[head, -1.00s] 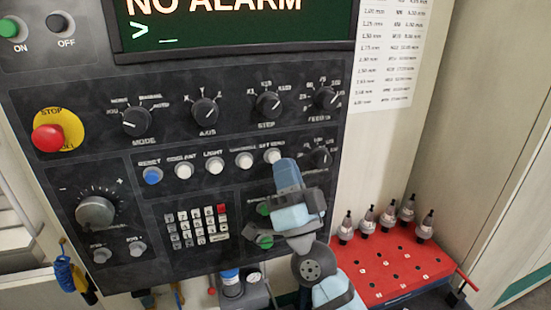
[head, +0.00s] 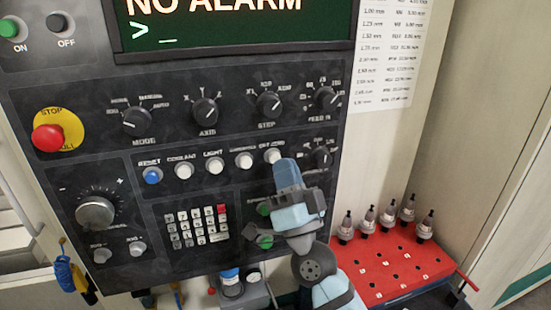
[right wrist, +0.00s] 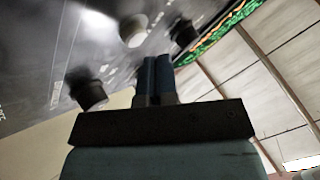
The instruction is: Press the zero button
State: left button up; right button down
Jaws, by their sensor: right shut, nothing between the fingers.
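The zero button (head: 272,156) is the white round button at the right end of the row on the dark control panel, under a small label that seems to read SET ZERO. My right gripper (head: 283,162) is just below and right of it in the head view, fingers shut and empty. Its fingers cover a little of the button's lower right side. In the right wrist view a white button (right wrist: 133,30) shows just beyond and left of the closed blue fingertips (right wrist: 157,62). I cannot tell whether they touch it.
Other white buttons (head: 244,160) and a blue reset button (head: 152,176) stand in the same row. Dark knobs (head: 268,103) sit above, and one (head: 319,156) is close right of the fingers. A keypad (head: 198,228) and green buttons (head: 264,241) lie below. A red tool rack (head: 395,265) stands lower right.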

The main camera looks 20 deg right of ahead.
jog(key=shift+w, duration=0.45)
jog(key=shift+w, duration=0.35)
dwell(0.7)
jog(key=shift+s, duration=0.15)
jog(key=shift+s+p, duration=0.35)
jog(key=shift+s, duration=0.35)
jog(key=shift+s+d+p, duration=0.1)
jog(key=shift+s+p, duration=0.35)
jog(key=shift+s, duration=2.05)
